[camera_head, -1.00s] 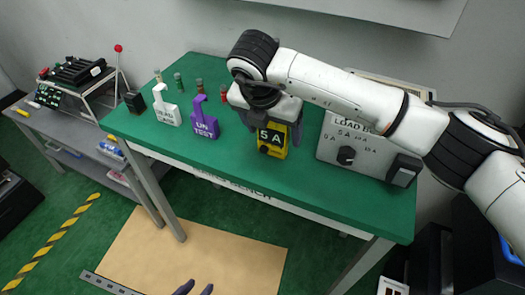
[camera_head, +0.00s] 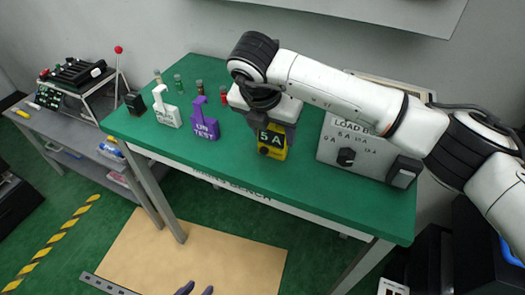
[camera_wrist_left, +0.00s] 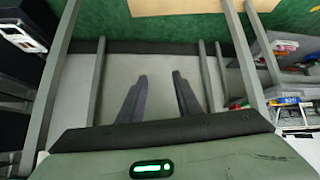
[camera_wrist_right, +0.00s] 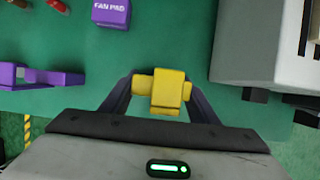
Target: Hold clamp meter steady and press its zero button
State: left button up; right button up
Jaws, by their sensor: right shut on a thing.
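The yellow clamp meter (camera_head: 274,153) stands on the green bench top, with a dark "5 A" display (camera_head: 271,138) and a small dark round feature below it. My right gripper (camera_wrist_right: 158,94) is shut on the meter's yellow upper part, from above. In the head view my right wrist hides the meter's top. I cannot make out the zero button for certain. My left gripper (camera_head: 195,291) shows only as dark fingertips at the bottom edge of the head view, well in front of the bench. In the left wrist view (camera_wrist_left: 158,82) its fingers are apart and empty.
A white tagged block (camera_head: 167,112) and a purple "ON TEST" block (camera_head: 204,126) stand left of the meter. Several small coloured cylinders are behind them. A grey load bank box (camera_head: 350,145) is to the right. The bench front (camera_head: 240,180) is clear.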

dwell(0.3)
pick_arm(q)
grip_shut()
dwell(1.6)
